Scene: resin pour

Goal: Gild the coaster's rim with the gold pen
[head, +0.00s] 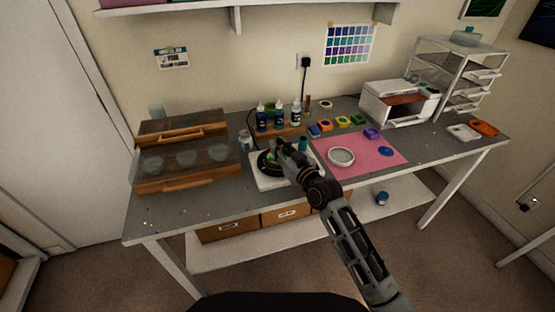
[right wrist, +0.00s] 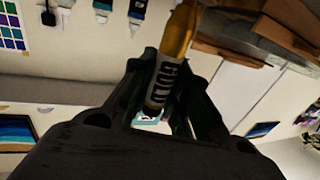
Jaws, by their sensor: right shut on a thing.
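My right gripper (head: 283,146) reaches in over the turntable on the grey bench. In the right wrist view its fingers (right wrist: 168,96) are shut on the gold pen (right wrist: 172,62), a gold-coloured barrel with a white label reading GOLD. A dark round disc (head: 266,163) lies on the white square base (head: 262,182) below the gripper. The gripper hides part of it, and I cannot tell the coaster apart from the turntable plate there. The pen's tip and any contact with the rim are not clear. My left gripper is not in view.
A pink mat (head: 385,156) with a pale round dish (head: 341,157) lies to the right. Bottles (head: 278,116) stand behind the turntable. A wooden glass-topped case (head: 184,152) is at left, a white machine (head: 398,103) at back right. The bench's front left is mostly clear.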

